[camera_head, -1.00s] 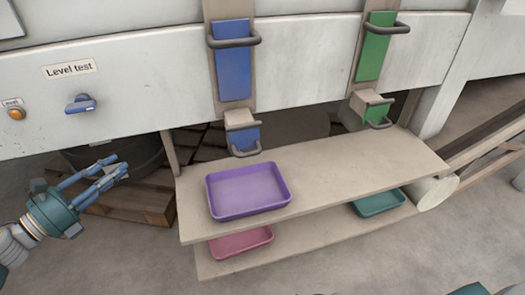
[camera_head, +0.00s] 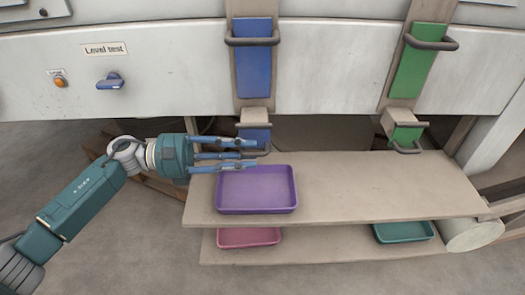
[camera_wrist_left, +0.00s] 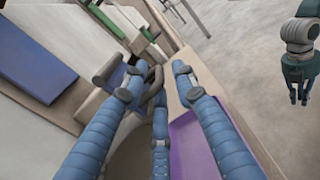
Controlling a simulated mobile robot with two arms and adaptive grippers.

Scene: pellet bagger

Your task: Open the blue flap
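The lower blue flap (camera_head: 254,137) closes the mouth of a small beige chute and has a dark loop handle. Above it is a tall blue panel (camera_head: 254,72) with its own dark handle. My left gripper (camera_head: 250,155) points right, its fingers just in front of the lower handle and above the purple tray. In the left wrist view its fingers are spread, with the dark handle (camera_wrist_left: 153,84) between them; I cannot tell whether they touch it. My right gripper (camera_wrist_left: 298,92) shows at the right edge of that view, too small to read its opening.
A purple tray (camera_head: 257,211) sits on the upper beige shelf below the chute. Pink (camera_head: 249,238) and teal (camera_head: 404,232) trays sit on the lower shelf. A green panel (camera_head: 420,70) and green flap (camera_head: 405,134) are on the right. The upper shelf's middle is clear.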

